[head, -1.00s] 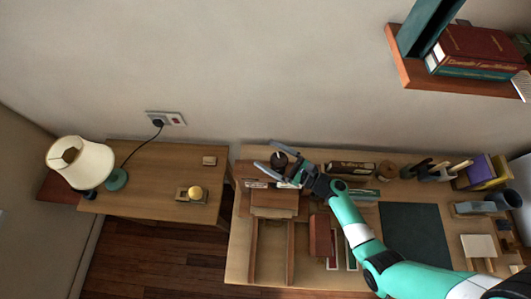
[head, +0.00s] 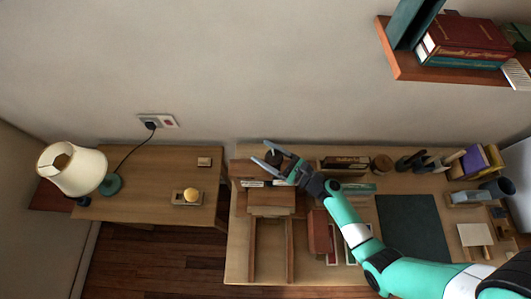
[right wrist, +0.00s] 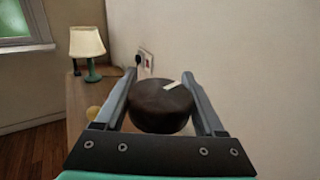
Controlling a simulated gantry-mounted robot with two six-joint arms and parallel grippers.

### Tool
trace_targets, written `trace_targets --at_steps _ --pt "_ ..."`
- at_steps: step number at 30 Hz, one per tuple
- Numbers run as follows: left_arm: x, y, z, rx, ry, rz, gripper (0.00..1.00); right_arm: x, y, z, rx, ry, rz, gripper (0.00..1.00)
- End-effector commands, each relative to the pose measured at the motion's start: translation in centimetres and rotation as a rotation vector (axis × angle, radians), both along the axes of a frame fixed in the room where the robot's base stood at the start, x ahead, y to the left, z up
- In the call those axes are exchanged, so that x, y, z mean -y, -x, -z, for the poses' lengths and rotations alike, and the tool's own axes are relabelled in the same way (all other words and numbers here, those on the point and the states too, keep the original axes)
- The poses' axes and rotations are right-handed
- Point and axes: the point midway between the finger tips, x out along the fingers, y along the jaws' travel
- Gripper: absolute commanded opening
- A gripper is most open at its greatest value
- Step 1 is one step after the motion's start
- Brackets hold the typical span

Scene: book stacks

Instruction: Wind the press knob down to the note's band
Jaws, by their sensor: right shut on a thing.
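The press knob (head: 273,157) is a dark round knob at the back left of the desk. In the right wrist view it is a dark brown disc (right wrist: 158,108) with a pale mark on its top, near the right finger. My right gripper (head: 262,152) is shut on the knob, with one finger on each side. It also shows in the right wrist view (right wrist: 160,92). The wooden press body (head: 270,200) is partly hidden below the gripper. Small white labels (head: 252,184) lie near it; I cannot read any band on them. My left gripper is not in view.
A lamp (head: 72,168) and a yellow ball (head: 191,195) on a small stand are on the left table. A dark mat (head: 412,232), book stands and a red book (head: 320,232) are on the desk. The wall is close behind the knob.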

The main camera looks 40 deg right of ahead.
Motion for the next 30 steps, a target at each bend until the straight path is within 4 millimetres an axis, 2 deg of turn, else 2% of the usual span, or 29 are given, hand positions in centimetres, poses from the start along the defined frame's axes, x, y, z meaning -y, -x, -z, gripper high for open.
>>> trace_targets --at_steps 9,30 --pt "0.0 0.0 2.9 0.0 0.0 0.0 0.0 0.4 -0.1 0.3 0.005 -0.002 0.201 0.15" --pt "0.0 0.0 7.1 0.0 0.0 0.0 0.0 1.2 -0.1 0.1 0.009 -0.001 0.471 0.15"
